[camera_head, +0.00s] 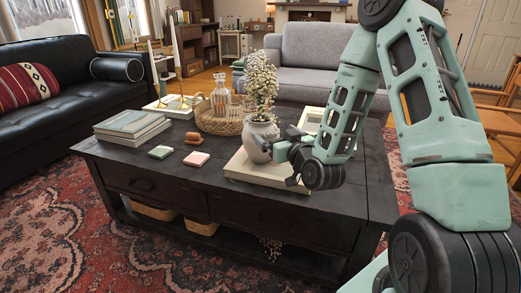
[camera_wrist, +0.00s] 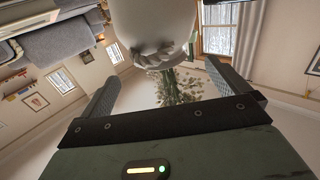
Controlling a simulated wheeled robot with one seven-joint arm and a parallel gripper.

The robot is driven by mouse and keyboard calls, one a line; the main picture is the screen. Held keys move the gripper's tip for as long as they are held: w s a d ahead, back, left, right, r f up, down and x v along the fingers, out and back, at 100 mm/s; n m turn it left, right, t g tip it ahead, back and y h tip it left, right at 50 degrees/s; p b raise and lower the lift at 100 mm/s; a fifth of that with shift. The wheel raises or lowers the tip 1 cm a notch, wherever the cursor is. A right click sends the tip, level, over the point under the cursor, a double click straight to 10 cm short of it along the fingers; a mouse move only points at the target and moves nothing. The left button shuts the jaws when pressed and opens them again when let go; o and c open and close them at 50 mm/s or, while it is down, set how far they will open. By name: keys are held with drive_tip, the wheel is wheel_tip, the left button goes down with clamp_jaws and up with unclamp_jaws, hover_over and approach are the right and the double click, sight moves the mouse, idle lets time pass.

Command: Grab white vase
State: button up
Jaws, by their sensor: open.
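The white vase (camera_head: 261,138) stands upright on a pale book (camera_head: 240,168) on the dark coffee table, with white-flowered stems (camera_head: 261,85) rising from it. My gripper (camera_head: 285,145) is at the vase's right side, close to its body. In the wrist view the vase (camera_wrist: 150,25) fills the top middle, with the flowers (camera_wrist: 180,88) below it. The two fingers of my gripper (camera_wrist: 160,85) are spread wide with a gap between them. The vase lies beyond or between the fingertips; I cannot tell whether either finger touches it.
The coffee table (camera_head: 120,165) also holds a wicker tray (camera_head: 222,122) with a glass decanter, stacked books (camera_head: 132,125), coasters (camera_head: 196,159) and a small brown object (camera_head: 194,138). A black sofa (camera_head: 75,85) is at left and a grey sofa (camera_head: 312,55) behind.

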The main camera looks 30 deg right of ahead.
sight(267, 127)
drive_tip(key=shift+w+d, duration=0.15)
drive_tip(key=shift+w, duration=1)
drive_tip(key=w, duration=0.1)
drive_tip(key=w+b, duration=0.1)
drive_tip(key=w, duration=0.1)
drive_tip(key=w+b, duration=0.1)
drive_tip(key=shift+w+d+f, duration=0.2)
drive_tip(key=shift+w+f, duration=0.05)
drive_tip(key=shift+w, duration=0.5)
drive_tip(key=shift+r, duration=0.1)
drive_tip(key=c, duration=1.5)
drive_tip(key=shift+r, duration=0.15)
drive_tip(key=shift+c, duration=1.1)
drive_tip(key=shift+r, duration=0.1)
